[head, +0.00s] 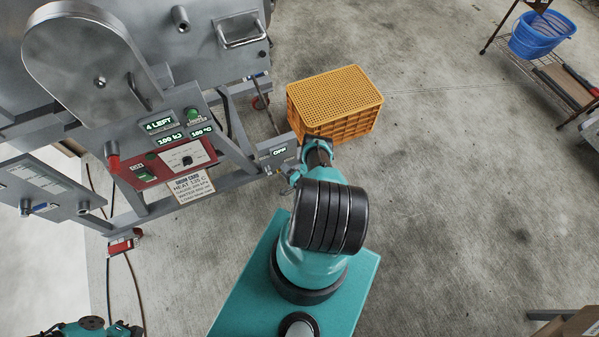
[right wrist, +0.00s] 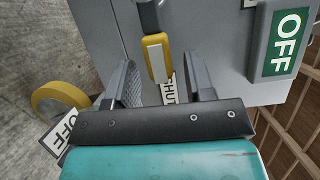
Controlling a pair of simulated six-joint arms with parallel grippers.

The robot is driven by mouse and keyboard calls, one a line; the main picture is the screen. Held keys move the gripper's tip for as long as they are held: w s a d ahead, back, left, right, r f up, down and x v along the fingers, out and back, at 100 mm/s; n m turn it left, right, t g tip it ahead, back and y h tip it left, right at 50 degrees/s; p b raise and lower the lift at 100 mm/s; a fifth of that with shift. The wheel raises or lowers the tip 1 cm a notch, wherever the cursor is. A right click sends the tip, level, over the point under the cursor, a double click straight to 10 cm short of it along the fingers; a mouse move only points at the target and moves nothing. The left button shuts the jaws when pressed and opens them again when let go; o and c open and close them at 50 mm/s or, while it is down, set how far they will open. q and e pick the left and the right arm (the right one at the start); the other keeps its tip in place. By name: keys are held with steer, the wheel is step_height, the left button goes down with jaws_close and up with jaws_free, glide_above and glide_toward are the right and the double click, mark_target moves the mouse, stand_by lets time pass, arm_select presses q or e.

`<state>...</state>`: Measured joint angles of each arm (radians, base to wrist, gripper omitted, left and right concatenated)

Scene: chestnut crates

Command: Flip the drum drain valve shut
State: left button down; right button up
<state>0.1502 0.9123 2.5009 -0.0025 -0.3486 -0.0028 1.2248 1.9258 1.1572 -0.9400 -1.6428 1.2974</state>
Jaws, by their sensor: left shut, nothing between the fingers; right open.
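The drain valve shows in the right wrist view as a yellow lever (right wrist: 155,55) with a pale strip on a dark stem. A white tag (right wrist: 168,91), partly hidden, reads SHUT beside the lever's lower end. My right gripper (right wrist: 165,75) is open, with one finger on each side of the lever and visible gaps to it. In the head view my right gripper (head: 306,158) is at the right end of the machine frame, mostly hidden by its arm.
A green sign (right wrist: 287,42) reading OFF is right of the lever, and a white OFF label (right wrist: 60,132) is left. A yellow crate (head: 335,100) sits behind my right gripper. The red control panel (head: 178,160) is left.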

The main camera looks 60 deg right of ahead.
steer(key=v, duration=1.6)
steer(key=shift+s, duration=0.2)
steer(key=shift+a, duration=0.15)
steer(key=w+a+r+n+g+y, duration=0.25)
steer(key=w+r+n, duration=0.2)
steer(key=w, duration=0.65)
steer(key=w+a+r+n+g+y, duration=0.1)
steer(key=w+r+n+g+y, duration=0.3)
steer(key=w, duration=0.7)
steer(key=w+a+r+n+g+y, duration=0.25)
steer(key=w+a+r+n, duration=0.25)
steer(key=a+r, duration=0.6)
steer(key=s+a+r+n+g, duration=0.3)
steer(key=a+r, duration=0.4)
steer(key=r, duration=0.3)
steer(key=s+a+r+n+g, duration=0.3)
steer(key=s+a+r, duration=0.3)
steer(key=r, duration=0.4)
steer(key=shift+s+a+g, duration=0.2)
steer(key=shift+a+g, duration=0.5)
